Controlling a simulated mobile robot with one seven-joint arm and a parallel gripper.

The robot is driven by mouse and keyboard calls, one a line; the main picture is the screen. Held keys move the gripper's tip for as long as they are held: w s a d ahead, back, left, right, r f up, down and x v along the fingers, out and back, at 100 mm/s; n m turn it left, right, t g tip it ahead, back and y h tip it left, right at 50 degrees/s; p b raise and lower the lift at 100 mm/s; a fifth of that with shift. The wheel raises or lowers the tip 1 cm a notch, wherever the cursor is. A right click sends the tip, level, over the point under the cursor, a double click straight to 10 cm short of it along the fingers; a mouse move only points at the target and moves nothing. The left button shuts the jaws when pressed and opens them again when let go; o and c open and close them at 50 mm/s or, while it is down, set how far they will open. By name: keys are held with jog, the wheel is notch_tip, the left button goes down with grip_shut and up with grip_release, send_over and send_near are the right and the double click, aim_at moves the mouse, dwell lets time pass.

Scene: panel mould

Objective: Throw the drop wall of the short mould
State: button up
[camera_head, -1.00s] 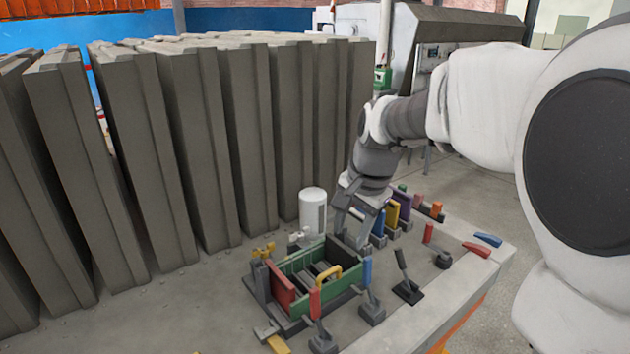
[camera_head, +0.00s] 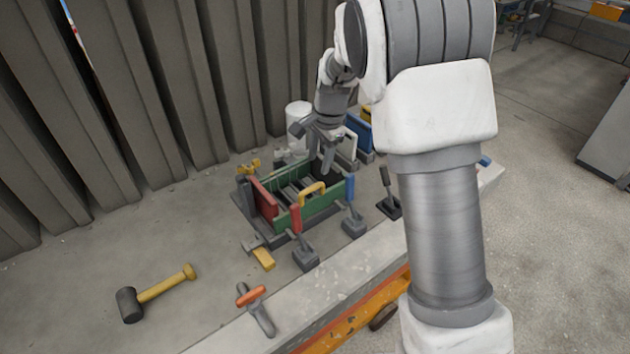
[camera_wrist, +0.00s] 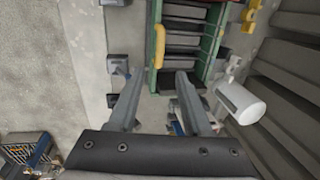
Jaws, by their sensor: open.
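The mould is a small box with green long walls (camera_head: 322,208) and a red end wall (camera_head: 264,199) at its left end, standing on the bench. Grey bars lie inside it. A yellow handle (camera_head: 312,189) arches over the near green wall; it also shows in the wrist view (camera_wrist: 160,44). Which wall is the drop wall, I cannot tell. My gripper (camera_head: 321,160) is open and empty, pointing down at the mould's right end. In the wrist view the two fingers (camera_wrist: 158,78) are apart, just short of the mould's end, with nothing between them.
Clamps with a red handle (camera_head: 296,218), a blue handle (camera_head: 350,188) and a black handle (camera_head: 386,177) stand along the near side. A white cylinder (camera_wrist: 241,102) stands behind the mould. A mallet (camera_head: 158,290) lies front left. Tall grey panels (camera_head: 150,90) block the back.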

aim_at(314, 186)
jog(key=f, duration=0.3)
jog(key=w+f, duration=0.1)
jog(key=f, duration=0.2)
jog(key=a+f, duration=0.1)
jog(key=f, duration=0.2)
jog(key=shift+w+f, duration=0.15)
jog(key=shift+w, duration=0.1)
jog(key=shift+c, duration=0.3)
grip_shut()
dwell(0.6)
